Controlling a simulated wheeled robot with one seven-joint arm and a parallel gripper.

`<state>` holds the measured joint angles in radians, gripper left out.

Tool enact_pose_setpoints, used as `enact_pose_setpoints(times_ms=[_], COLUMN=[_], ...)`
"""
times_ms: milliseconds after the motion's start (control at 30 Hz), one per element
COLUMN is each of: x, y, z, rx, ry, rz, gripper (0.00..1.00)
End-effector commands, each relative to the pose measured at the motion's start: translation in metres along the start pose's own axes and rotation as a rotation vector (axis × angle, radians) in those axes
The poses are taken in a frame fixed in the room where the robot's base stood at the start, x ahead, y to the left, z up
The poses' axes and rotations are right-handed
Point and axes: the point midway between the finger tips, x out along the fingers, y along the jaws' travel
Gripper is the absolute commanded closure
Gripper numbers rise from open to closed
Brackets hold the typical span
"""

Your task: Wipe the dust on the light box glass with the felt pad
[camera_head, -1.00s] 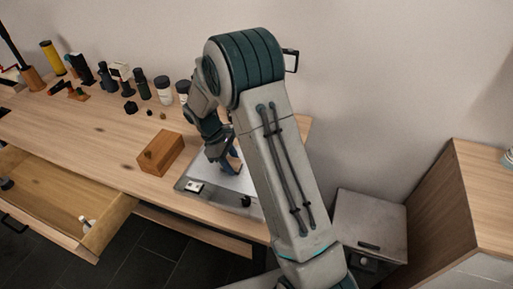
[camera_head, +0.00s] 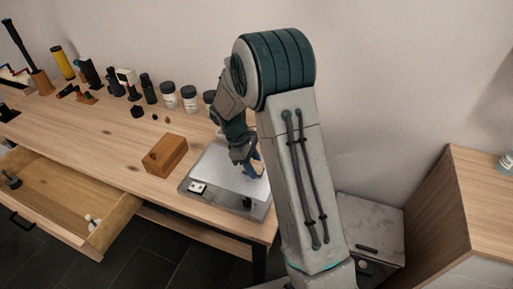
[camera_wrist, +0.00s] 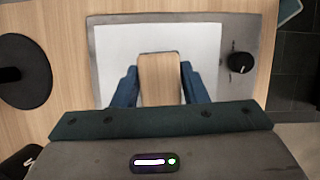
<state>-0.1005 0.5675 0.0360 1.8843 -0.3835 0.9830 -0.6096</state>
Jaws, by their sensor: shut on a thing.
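The light box (camera_head: 192,186) sits near the right end of the wooden table. Its white glass (camera_wrist: 115,45) sits in a grey frame and fills the upper middle of the wrist view. I cannot make out dust on the glass. My gripper (camera_wrist: 160,82) has blue fingers closed on the sides of the felt pad (camera_wrist: 160,72), whose wooden back shows. The pad is over the glass; its felt underside is hidden, so I cannot tell if it touches. In the head view my gripper (camera_head: 255,165) is over the right part of the light box, partly hidden by my arm.
A wooden block (camera_head: 166,155) stands just left of the light box. Jars (camera_head: 168,93) and small bottles line the table's back edge. An open drawer (camera_head: 65,195) juts out at the front left. A black knob (camera_wrist: 240,62) rises from the light box frame.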

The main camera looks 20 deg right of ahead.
Motion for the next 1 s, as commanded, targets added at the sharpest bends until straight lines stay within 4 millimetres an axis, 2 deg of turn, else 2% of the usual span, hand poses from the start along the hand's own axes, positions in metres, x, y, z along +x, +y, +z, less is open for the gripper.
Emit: enact_pose_setpoints(times_ms=[533,1000], x=[-0.047,-0.050], y=[-0.001,-0.001], z=[0.020,0.021], rx=[0.000,-0.001], ry=[-0.002,-0.002], rz=[-0.003,-0.003], gripper=[0.82,0.82])
